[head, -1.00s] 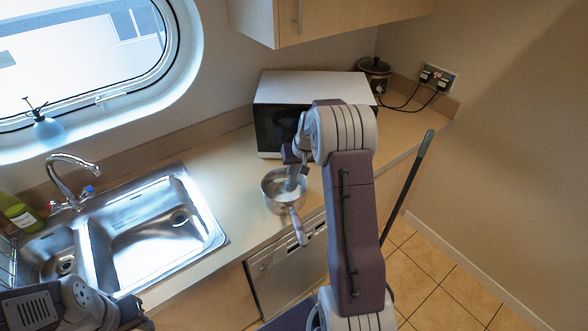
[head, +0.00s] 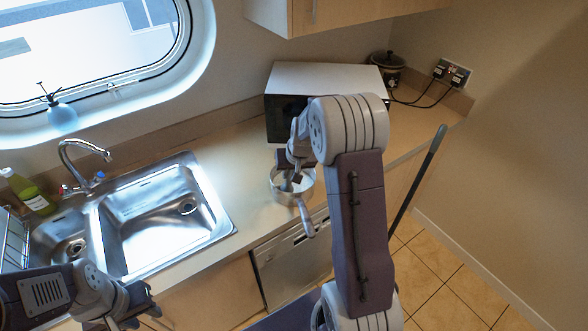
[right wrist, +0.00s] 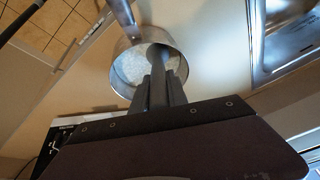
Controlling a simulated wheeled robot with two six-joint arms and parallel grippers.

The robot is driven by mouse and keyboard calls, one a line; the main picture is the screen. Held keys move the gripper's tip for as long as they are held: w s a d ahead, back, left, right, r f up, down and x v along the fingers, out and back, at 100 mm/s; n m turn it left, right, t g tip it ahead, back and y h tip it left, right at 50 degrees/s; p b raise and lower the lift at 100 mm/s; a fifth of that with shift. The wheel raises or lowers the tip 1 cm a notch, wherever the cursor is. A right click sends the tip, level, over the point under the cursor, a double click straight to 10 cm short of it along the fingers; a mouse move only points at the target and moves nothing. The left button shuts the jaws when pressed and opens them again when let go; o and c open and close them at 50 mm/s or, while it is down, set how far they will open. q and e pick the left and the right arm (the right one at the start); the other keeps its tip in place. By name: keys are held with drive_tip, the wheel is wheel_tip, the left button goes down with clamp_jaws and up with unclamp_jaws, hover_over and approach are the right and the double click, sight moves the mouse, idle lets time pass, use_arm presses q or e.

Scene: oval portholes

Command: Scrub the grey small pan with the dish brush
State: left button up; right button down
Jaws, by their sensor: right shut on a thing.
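The grey small pan (head: 308,192) stands on the worktop right of the sink, its handle pointing toward the front edge. It also shows in the right wrist view (right wrist: 178,58), with a pale, speckled inside. My right gripper (head: 292,168) is above the pan, shut on the dish brush. In the right wrist view the dark brush (right wrist: 158,62) reaches down from between the fingers (right wrist: 158,92) into the pan. The brush head is mostly hidden, so its contact with the pan bottom cannot be told. My left gripper (head: 143,300) is low at the left, in front of the counter; its jaw opening is unclear.
The sink (head: 160,225) with its tap (head: 82,150) is left of the pan. A microwave (head: 300,85) stands behind it and a slow cooker (head: 388,68) in the corner. A green bottle (head: 32,195) is at the far left. Worktop between sink and pan is clear.

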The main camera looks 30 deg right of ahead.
drive_tip(key=shift+w+d, duration=1.35)
drive_tip(key=shift+d, duration=2.1)
drive_tip(key=shift+s+a, duration=0.45)
drive_tip(key=shift+a, duration=0.7)
drive_tip(key=shift+s+a, duration=0.5)
drive_tip(key=shift+a, duration=0.7)
drive_tip(key=shift+s+a, duration=0.45)
drive_tip(key=shift+a, duration=0.7)
drive_tip(key=d+r+p, duration=0.1)
drive_tip(key=r+p, duration=0.5)
drive_tip(key=r, duration=0.1)
drive_tip(key=w+d+r+p, duration=0.1)
drive_tip(key=d+r+p, duration=0.1)
drive_tip(key=r+p, duration=0.4)
drive_tip(key=shift+w+d+r, duration=0.25)
drive_tip(key=shift+d+r, duration=0.05)
drive_tip(key=shift+r, duration=0.45)
drive_tip(key=shift+f, duration=0.1)
